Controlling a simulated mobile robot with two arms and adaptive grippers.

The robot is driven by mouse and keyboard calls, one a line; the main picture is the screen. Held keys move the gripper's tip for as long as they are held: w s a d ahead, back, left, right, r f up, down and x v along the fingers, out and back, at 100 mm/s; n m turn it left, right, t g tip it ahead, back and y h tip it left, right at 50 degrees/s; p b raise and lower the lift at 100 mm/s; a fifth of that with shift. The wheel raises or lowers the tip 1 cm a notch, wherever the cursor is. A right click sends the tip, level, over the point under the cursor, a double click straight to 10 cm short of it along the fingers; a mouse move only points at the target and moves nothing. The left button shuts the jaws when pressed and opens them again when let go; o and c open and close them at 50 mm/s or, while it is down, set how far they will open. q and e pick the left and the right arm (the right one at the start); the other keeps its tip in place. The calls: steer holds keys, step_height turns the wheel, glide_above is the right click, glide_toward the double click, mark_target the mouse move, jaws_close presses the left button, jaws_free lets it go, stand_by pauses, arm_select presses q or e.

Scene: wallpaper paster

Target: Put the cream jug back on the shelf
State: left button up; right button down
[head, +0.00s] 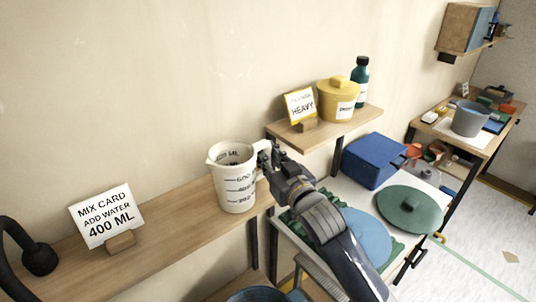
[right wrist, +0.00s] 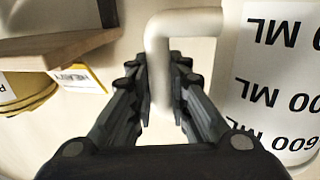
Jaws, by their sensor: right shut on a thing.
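The cream jug (head: 233,190) is upright at the right end of the long wooden shelf (head: 165,232), with dark measuring marks on its side. I cannot tell whether its base touches the shelf or is slightly above it. My right gripper (head: 267,160) is shut on the jug's handle, on the jug's right side. In the right wrist view the fingers (right wrist: 160,88) are on both sides of the handle (right wrist: 187,22), and the jug's marked wall (right wrist: 275,75) is at the right. My left gripper is not in view.
A "400 ML" card (head: 106,215) stands on the shelf left of the jug. A black curved pipe (head: 38,258) is at far left. A higher shelf (head: 325,127) holds a yellow pot (head: 338,101) and a teal bottle (head: 360,82). A blue bin (head: 373,161) is at right.

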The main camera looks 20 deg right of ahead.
steer(key=c, duration=1.5)
jaws_free()
steer(key=shift+f, duration=0.1)
steer(key=shift+s+d+r+b, duration=0.1)
steer(key=shift+s+d+b, duration=0.3)
steer(key=shift+s, duration=1.6)
steer(key=shift+s+d+r+b, duration=0.1)
steer(key=shift+s+b, duration=0.55)
steer(key=shift+s, duration=1.35)
steer(key=shift+s+d+r+b, duration=0.1)
steer(key=shift+s+d+b, duration=0.3)
steer(key=shift+s, duration=1.6)
steer(key=shift+a+f, duration=0.1)
steer(key=shift+a, duration=0.05)
